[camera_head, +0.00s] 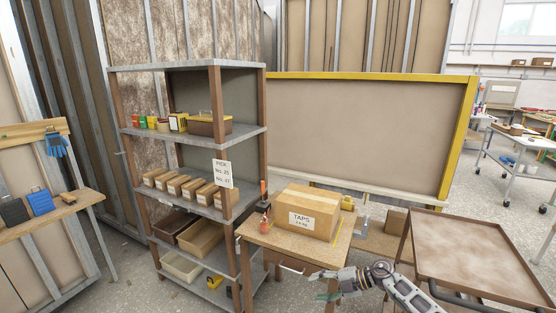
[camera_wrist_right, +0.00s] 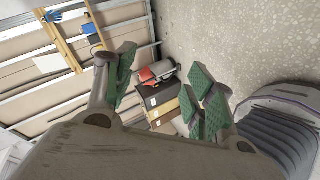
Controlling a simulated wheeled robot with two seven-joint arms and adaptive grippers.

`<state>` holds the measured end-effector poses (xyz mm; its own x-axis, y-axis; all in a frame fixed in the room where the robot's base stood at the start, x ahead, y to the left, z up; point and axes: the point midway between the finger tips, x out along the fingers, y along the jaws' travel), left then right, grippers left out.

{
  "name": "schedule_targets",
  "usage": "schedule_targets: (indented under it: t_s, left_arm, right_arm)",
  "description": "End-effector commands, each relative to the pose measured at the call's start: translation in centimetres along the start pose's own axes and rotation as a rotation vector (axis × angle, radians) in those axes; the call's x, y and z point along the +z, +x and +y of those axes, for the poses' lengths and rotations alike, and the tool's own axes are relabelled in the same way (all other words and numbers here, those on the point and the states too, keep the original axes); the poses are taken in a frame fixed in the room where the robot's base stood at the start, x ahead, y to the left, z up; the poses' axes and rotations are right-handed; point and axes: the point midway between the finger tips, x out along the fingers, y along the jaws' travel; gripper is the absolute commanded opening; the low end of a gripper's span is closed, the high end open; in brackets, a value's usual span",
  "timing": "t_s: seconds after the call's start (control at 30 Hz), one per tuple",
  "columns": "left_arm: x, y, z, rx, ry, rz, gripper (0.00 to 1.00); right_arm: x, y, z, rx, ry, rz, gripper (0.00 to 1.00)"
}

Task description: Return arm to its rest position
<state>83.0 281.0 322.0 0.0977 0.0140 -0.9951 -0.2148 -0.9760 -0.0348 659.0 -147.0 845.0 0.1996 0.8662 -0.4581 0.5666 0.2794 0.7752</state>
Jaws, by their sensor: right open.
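My right gripper (camera_head: 322,286) is low in the middle of the head view, in front of the small wooden table. My right arm reaches in from the lower right to it. In the right wrist view the green-padded fingers of this gripper (camera_wrist_right: 165,88) stand wide apart, with nothing between them touching the pads. My left gripper and left arm are not in the head view.
The wooden table (camera_head: 338,245) with a carton labelled TAPS (camera_head: 305,212) stands just behind the gripper. A metal shelf (camera_head: 195,137) with small boxes and bins is to its left. A brown tray cart (camera_head: 487,255) stands right. Grey floor (camera_wrist_right: 230,40) shows.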

Motion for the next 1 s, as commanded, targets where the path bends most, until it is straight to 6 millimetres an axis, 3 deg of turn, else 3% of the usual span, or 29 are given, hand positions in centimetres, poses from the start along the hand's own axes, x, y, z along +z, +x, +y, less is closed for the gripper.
schedule_targets:
  t_s: [0.27, 0.47, 0.73, 1.0]
  left_arm:
    - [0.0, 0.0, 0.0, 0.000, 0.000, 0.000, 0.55]
    - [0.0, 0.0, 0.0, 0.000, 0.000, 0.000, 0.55]
    - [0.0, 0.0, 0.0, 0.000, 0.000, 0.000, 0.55]
    - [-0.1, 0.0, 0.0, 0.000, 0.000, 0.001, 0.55]
  right_arm:
    - [2.9, 2.7, -4.5, 0.270, 0.232, -0.088, 0.55]
    - [5.6, 3.5, -10.1, 0.420, 0.426, -0.208, 0.55]
    - [8.4, 3.5, -21.0, 0.542, 0.714, -0.422, 0.55]
    - [8.4, 3.2, -32.8, 0.568, 0.967, -0.623, 0.55]
